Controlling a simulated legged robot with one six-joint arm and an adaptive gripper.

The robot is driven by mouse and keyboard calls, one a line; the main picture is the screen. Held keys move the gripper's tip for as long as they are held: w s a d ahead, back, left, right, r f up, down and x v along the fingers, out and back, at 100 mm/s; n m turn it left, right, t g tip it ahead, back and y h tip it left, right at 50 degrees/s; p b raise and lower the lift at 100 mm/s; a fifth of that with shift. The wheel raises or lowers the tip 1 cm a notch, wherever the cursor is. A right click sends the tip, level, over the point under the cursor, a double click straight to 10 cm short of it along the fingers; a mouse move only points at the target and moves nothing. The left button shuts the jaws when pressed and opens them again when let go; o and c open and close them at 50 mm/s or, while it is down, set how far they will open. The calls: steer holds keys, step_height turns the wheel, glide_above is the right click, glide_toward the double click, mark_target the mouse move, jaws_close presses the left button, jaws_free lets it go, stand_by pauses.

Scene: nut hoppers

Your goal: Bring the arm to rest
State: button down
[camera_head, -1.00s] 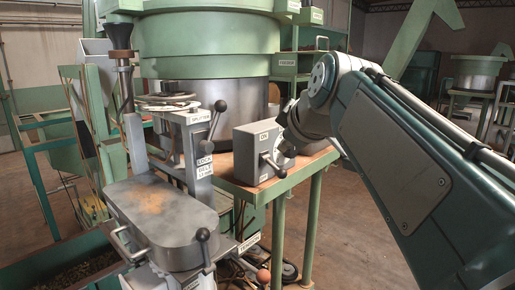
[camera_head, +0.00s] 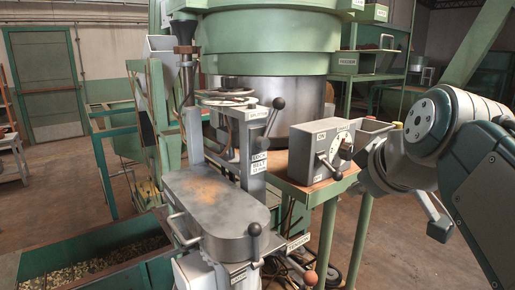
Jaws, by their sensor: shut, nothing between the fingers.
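My arm comes in from the right side of the view, its large dark joint and grey wrist in front of the work stand. My gripper (camera_head: 437,222) hangs below the wrist at the right, partly hidden by the arm; it is shut and empty. It is to the right of the grey control box (camera_head: 312,158) and apart from it.
A green hopper (camera_head: 265,35) on a metal drum rises behind the box. A grey lidded machine (camera_head: 215,205) with black-knobbed levers stands front centre. A green bin (camera_head: 95,270) with nuts is at lower left. Open floor lies at lower right.

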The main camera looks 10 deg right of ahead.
steer(key=s+a+f+m+g, duration=0.2)
steer(key=s+f, duration=0.3)
steer(key=f, duration=0.6)
steer(key=s+a+f+m+g, duration=0.1)
steer(key=s+a+f+m, duration=0.2)
steer(key=f, duration=0.9)
steer(key=shift+s+f+m+g, duration=0.15)
steer(key=shift+s+m+g, duration=0.25)
steer(key=shift+s+m, duration=0.65)
